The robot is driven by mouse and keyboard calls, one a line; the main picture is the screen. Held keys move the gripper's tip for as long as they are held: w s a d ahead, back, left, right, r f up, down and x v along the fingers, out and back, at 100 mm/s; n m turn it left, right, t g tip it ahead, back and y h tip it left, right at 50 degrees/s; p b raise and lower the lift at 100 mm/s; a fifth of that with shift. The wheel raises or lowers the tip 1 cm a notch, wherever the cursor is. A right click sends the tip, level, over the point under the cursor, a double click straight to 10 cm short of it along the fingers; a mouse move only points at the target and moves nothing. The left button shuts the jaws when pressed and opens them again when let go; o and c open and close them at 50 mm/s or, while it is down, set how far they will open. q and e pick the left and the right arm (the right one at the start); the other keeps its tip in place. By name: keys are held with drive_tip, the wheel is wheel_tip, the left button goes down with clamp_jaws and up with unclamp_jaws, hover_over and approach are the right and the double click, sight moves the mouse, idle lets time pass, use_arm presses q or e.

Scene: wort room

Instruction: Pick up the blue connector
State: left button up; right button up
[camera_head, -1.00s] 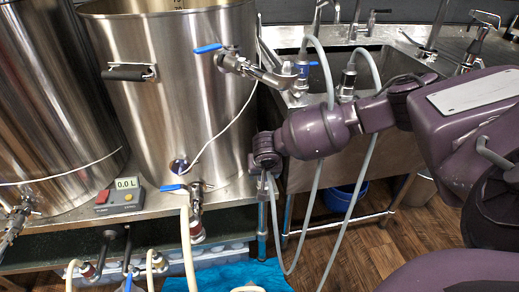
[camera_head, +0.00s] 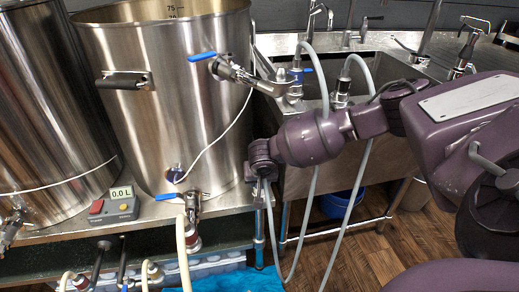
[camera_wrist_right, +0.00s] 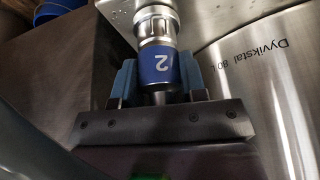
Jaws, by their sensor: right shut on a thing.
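In the right wrist view a blue connector (camera_wrist_right: 156,64) with a white "2" and a metal coupling above it sits between the two blue-grey fingers of my right gripper (camera_wrist_right: 159,80). The fingers are shut on its lower part. In the head view my right arm reaches in from the right, its wrist just right of the large kettle; the fingers cannot be made out there. A blue-banded connector on a grey hose (camera_head: 296,75) stands upright at the sink's left edge. I cannot tell whether it is the gripped one. My left gripper is not in view.
The steel kettle (camera_head: 150,110) with blue-handled valves stands left of my arm. A red-buttoned box reading 0.0 L (camera_head: 117,205) sits before it. A second hose connector (camera_head: 343,85) stands at the sink (camera_head: 385,75). A blue bucket (camera_head: 338,203) is below.

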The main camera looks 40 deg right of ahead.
drive_tip(key=shift+r+p, duration=0.4)
drive_tip(key=shift+r, duration=0.15)
wheel_tip(320, 180, up, 6)
drive_tip(key=p, duration=0.2)
drive_tip(key=shift+r+p, duration=0.1)
drive_tip(key=shift+p, duration=0.2)
drive_tip(key=shift+s+d+r+p, duration=0.15)
drive_tip(key=shift+s+r+p, duration=0.25)
drive_tip(key=shift+r, duration=0.15)
use_arm(q)
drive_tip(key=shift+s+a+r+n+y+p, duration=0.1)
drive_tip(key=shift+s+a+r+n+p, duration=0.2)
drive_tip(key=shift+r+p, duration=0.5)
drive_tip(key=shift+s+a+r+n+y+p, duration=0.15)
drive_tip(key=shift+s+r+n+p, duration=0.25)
drive_tip(key=shift+p, duration=0.65)
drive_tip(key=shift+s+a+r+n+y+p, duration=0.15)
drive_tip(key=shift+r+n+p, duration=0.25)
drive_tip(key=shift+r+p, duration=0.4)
use_arm(e)
drive_tip(key=s+d, duration=0.2)
drive_tip(key=s, duration=0.7)
drive_tip(key=s+d+f, duration=0.1)
drive_tip(key=s+d, duration=0.1)
drive_tip(key=s, duration=0.7)
drive_tip(key=shift+s+d+f, duration=0.2)
drive_tip(key=shift+s, duration=0.1)
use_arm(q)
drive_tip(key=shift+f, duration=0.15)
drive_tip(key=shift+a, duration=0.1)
